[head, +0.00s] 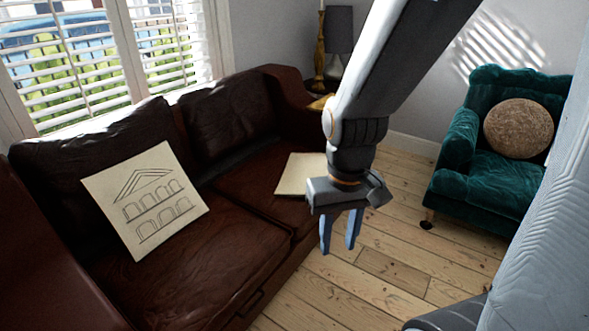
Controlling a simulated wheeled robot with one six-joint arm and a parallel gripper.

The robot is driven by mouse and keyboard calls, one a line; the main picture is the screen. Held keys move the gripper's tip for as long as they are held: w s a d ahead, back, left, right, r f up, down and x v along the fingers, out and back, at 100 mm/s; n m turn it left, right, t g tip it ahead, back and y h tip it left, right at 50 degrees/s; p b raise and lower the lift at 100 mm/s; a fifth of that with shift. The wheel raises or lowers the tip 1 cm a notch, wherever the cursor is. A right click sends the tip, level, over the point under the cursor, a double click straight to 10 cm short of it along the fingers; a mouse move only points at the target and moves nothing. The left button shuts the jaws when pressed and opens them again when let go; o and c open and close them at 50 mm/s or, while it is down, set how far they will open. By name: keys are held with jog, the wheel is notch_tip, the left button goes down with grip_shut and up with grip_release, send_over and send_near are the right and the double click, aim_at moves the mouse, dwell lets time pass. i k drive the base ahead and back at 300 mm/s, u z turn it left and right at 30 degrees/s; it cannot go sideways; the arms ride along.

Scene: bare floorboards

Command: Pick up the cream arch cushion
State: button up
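The cream arch cushion (147,200) is square and cream, with dark line drawings of arches and a pediment. It leans tilted against the backrest at the left part of the brown leather sofa (235,262). My gripper (341,248) hangs to the right of the cushion, in front of the sofa's seat edge in the picture. Its two blue fingers point down and stand apart with nothing between them. Nothing covers the cushion.
A flat cream item (297,174) lies on the sofa's right seat, partly behind my gripper. A teal armchair (480,180) with a round brown cushion (518,128) stands at the right. A grey lamp (339,30) is behind. Bare floorboards (385,240) lie between sofa and armchair.

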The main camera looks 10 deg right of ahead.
aim_at(300, 167)
jog(key=z, duration=0.2)
jog(key=i, duration=0.7)
jog(key=z, duration=0.9)
jog(key=i, duration=0.4)
jog(key=z, duration=0.35)
